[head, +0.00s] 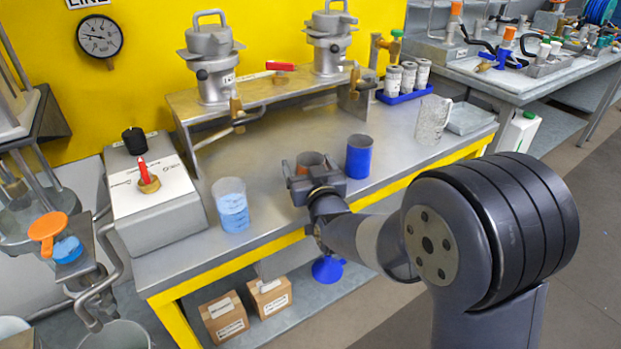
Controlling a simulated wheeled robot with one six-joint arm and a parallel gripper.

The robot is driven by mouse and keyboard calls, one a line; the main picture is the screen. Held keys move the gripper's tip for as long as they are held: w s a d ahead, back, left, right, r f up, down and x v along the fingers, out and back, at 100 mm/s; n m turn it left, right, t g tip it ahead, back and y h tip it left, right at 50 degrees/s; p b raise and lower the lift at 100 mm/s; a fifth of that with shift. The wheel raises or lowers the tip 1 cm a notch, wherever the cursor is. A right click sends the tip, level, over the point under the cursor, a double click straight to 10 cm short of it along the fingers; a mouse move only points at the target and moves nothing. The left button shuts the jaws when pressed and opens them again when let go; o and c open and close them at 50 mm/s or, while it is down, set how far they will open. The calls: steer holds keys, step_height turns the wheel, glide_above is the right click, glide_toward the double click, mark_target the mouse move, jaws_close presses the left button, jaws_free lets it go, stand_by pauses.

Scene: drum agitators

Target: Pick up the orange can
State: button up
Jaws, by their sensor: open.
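The orange can (309,160) stands on the steel bench near its front edge. Only its orange-brown rim and upper inside show. My gripper (310,178) is at the can, with its dark jaws open and one on either side of it. The gripper body hides the can's lower front. I cannot tell whether the jaws touch the can. A blue can (358,158) stands upright just right of my gripper, apart from it.
A beaker of blue liquid (231,205) stands to the left. A frosted beaker (433,119) stands to the right. Behind is a metal rack (262,95) with two agitator vessels. A grey-white control box (152,195) sits at the bench's left. The bench between has free room.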

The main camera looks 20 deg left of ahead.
steer(key=c, duration=1.1)
steer(key=shift+o, duration=0.2)
steer(key=shift+r, duration=0.15)
